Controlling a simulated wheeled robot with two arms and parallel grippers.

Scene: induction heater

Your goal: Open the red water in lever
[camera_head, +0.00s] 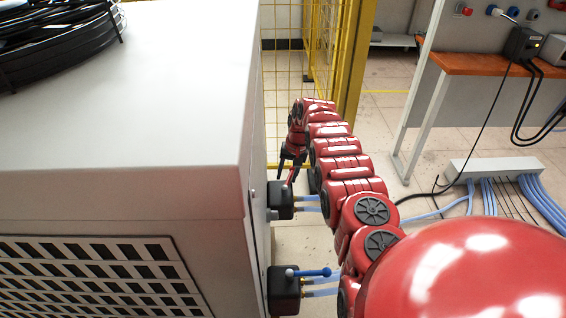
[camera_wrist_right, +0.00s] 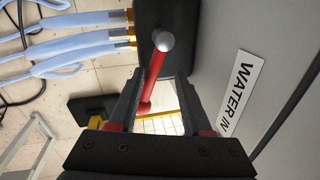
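The red lever (camera_wrist_right: 153,80) shows in the right wrist view with a round grey pivot knob (camera_wrist_right: 163,41) on a black valve block (camera_wrist_right: 150,20). My right gripper (camera_wrist_right: 161,82) is open, with its fingers spread on either side of the lever and a visible gap. The lever seems to lie between or just beyond the fingertips; exact depth is unclear. In the head view my right gripper (camera_head: 291,158) is at the cabinet's side, just above the upper black block (camera_head: 280,198). The lever is small and partly hidden there. My left gripper is not in view.
The grey cabinet (camera_head: 160,120) fills the left, with a "WATER IN" label (camera_wrist_right: 238,92) beside the lever. A blue lever (camera_head: 312,273) sits on a lower black block (camera_head: 283,292). Blue hoses (camera_wrist_right: 75,45) leave the valve. A yellow mesh fence (camera_head: 283,80) stands behind.

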